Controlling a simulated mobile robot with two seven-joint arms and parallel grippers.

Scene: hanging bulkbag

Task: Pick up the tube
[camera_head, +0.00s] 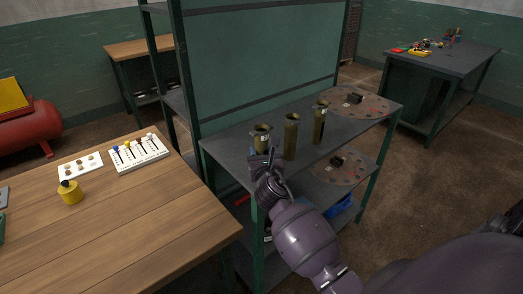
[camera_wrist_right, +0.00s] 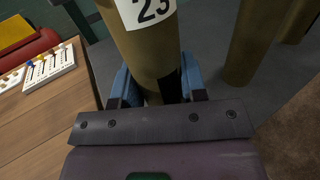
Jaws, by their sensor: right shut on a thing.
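Three olive-brown tubes stand in a row on the grey metal shelf (camera_head: 233,150). The nearest tube (camera_head: 262,139) is at the left, the middle tube (camera_head: 291,138) is beside it, and the far tube (camera_head: 320,122) is behind to the right. My right gripper (camera_head: 262,162) is at the nearest tube, low on its body. In the right wrist view the blue fingers (camera_wrist_right: 158,85) are shut around this tube (camera_wrist_right: 148,50), which carries a white "23" label and is upright or slightly tilted. Its base is hidden by the gripper. My left gripper is out of view.
Another tube (camera_wrist_right: 255,40) is close on the right in the wrist view. Round speckled plates (camera_head: 362,103) with dark blocks are at the shelf's right. A wooden table (camera_head: 130,220) at the left bears a yellow weight (camera_head: 70,194) and white peg boards (camera_head: 140,153).

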